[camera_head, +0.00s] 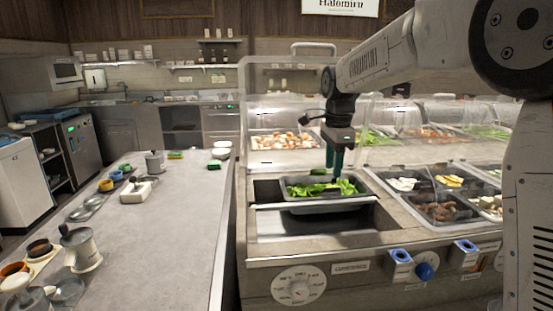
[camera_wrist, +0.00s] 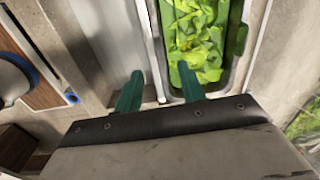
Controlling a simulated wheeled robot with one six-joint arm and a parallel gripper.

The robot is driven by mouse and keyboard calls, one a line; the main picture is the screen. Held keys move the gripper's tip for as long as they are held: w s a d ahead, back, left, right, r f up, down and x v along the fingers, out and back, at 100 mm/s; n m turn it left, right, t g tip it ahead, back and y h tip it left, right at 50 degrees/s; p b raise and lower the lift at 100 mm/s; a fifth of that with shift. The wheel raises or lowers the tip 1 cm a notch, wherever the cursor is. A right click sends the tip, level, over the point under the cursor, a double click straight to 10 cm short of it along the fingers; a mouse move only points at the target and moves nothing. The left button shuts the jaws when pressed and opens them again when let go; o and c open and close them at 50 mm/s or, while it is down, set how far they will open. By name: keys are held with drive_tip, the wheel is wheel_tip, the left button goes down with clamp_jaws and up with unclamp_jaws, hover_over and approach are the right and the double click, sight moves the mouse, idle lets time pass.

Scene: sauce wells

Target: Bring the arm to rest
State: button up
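My gripper (camera_head: 337,152) hangs from my arm, pointing down over the serving counter. In the wrist view the lettuce (camera_wrist: 198,45) lies just beyond the fingertips, and the right finger overlaps the tray's near end. I cannot tell whether that finger touches the tray.
A clear guard (camera_head: 285,110) stands behind the tray. Food pans (camera_head: 440,207) sit to the right.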

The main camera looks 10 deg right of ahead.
drive_tip(key=s+d+f+n, duration=0.1)
drive_tip(key=s+n, duration=0.7)
drive_tip(key=s, duration=1.1)
drive_tip(key=s+d+f+n, duration=0.2)
drive_tip(key=s+n, duration=0.7)
drive_tip(key=s, duration=1.1)
drive_tip(key=shift+s+d+f+t, duration=0.25)
drive_tip(key=shift+f+t, duration=0.15)
drive_tip(key=shift+f, duration=0.3)
drive_tip(key=shift+s, duration=0.1)
drive_tip(key=shift+c, duration=0.4)
